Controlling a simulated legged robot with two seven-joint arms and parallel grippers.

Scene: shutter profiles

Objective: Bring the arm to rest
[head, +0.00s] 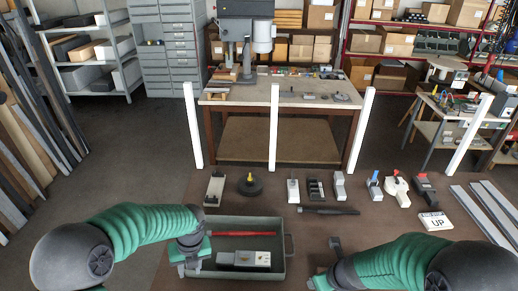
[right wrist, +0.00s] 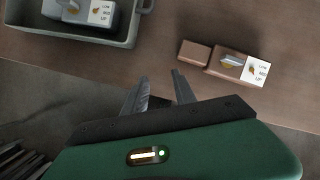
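My left arm (head: 140,223) comes in from the left in the head view. Its gripper (head: 196,258) is at the left wall of a grey-green tray (head: 284,262); its fingers do not show clearly, so I cannot tell whether it is open. My right arm (head: 385,262) comes in from the lower right, with its gripper end low, right of the tray. In the right wrist view, the two fingers of my right gripper (right wrist: 161,88) stand apart with nothing between them. They point at the gap between the tray (right wrist: 125,38) and a brown box with a switch and label (right wrist: 238,64).
The tray holds a grey switch box (head: 243,260) and a red rod (head: 245,234). Several small devices, a black round base (head: 250,186) and an "UP" card (head: 435,221) stand along the brown table (head: 330,225).

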